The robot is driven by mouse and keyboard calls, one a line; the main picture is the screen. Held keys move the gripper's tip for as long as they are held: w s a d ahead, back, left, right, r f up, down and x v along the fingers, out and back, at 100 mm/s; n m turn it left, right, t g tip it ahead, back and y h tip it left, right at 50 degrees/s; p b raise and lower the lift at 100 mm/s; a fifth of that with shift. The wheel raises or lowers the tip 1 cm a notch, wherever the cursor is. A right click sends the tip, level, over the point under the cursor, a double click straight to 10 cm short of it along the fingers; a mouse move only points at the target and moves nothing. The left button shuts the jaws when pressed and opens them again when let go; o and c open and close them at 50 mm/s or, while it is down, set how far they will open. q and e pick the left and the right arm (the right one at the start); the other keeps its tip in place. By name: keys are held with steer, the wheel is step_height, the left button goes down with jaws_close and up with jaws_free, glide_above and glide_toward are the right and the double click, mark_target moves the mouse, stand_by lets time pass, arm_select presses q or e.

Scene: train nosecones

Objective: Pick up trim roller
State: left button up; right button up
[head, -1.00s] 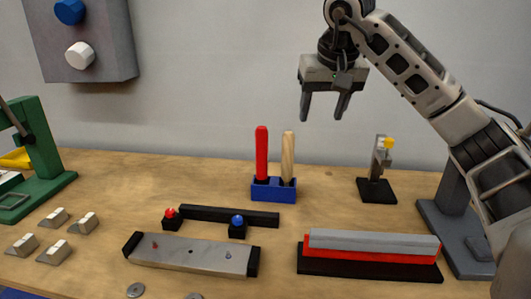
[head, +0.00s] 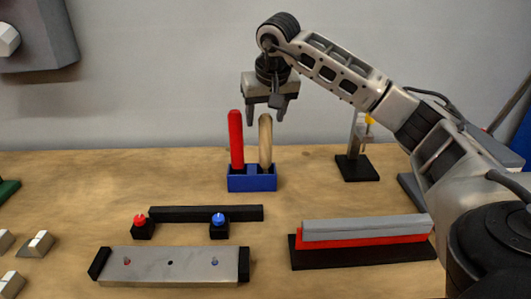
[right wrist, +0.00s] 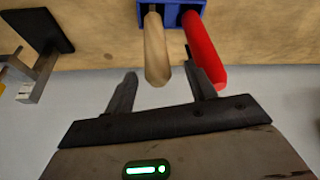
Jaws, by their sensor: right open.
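A blue holder (head: 252,181) on the wooden bench carries two upright handles. One is a red handle (head: 236,140), the other a pale wooden handle (head: 265,140). Which one is the trim roller I cannot tell; their lower ends are hidden in the holder. My right gripper (head: 265,116) is open and empty, pointing down just above the wooden handle. In the right wrist view the wooden handle (right wrist: 156,50) shows between the two fingers, and the red handle (right wrist: 205,52) is beside the right finger. My left gripper is out of view.
A black stand with a yellow-topped piece (head: 356,166) is right of the holder. A grey-and-red bar on a black base (head: 364,242) lies at front right. A metal plate (head: 172,267) and a black bar (head: 206,213) lie in front.

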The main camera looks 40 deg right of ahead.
mark_target(265, 129)
steer(key=x, duration=0.5)
steer(key=shift+s+d+f+p, duration=0.1)
steer(key=shift+s+f+p, duration=0.1)
steer(key=shift+p, duration=0.15)
steer(key=c, duration=1.1)
